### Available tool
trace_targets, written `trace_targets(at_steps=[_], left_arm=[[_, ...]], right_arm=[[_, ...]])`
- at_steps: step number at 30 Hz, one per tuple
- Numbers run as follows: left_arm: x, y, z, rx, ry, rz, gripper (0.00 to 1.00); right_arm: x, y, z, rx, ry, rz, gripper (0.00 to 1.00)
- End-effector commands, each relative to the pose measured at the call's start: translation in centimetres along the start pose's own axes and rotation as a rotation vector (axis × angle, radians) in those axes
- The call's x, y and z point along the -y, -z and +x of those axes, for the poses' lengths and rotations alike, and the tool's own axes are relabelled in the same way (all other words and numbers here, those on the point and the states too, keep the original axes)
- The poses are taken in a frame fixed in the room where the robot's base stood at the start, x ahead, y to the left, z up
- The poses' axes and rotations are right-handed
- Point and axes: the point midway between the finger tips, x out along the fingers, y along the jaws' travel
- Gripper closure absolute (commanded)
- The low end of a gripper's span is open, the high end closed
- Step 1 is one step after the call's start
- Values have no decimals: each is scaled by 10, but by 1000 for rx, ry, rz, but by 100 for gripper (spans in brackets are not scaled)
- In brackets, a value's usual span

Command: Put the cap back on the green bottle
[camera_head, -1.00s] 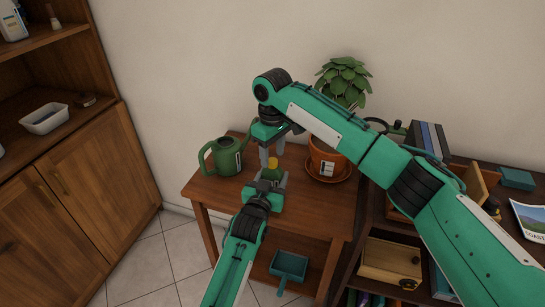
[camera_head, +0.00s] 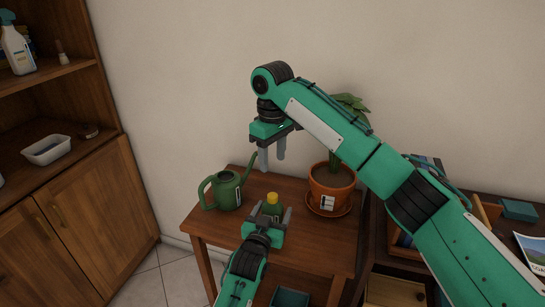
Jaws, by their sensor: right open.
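The green bottle (camera_head: 271,211) stands upright on the wooden table (camera_head: 317,238), its lower part hidden by my left gripper. A yellow cap (camera_head: 272,198) sits on top of the bottle and looks level; how tightly it is on cannot be told. My right gripper (camera_head: 272,158) points down, open and empty, clear above the cap.
A green watering can (camera_head: 226,191) stands left of the bottle. A potted plant (camera_head: 330,188) on a saucer stands to the right, partly behind my right arm. A cabinet (camera_head: 95,200) is at left; a shelf unit with books is at right.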

Motion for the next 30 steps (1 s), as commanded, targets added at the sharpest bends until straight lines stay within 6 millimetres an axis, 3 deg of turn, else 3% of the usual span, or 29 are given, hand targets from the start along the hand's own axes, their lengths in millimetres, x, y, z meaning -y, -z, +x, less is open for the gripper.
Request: trace_targets(at_steps=[10, 14, 30], left_arm=[[0, 0, -1, 0, 0, 0, 21], [0, -1, -10, 1, 0, 0, 21], [0, -1, -111, 2, 0, 1, 21]], right_arm=[[0, 0, 0, 0, 0, 0, 50], [0, 0, -1, 0, 0, 0, 50], [0, 0, -6, 0, 0, 0, 50]])
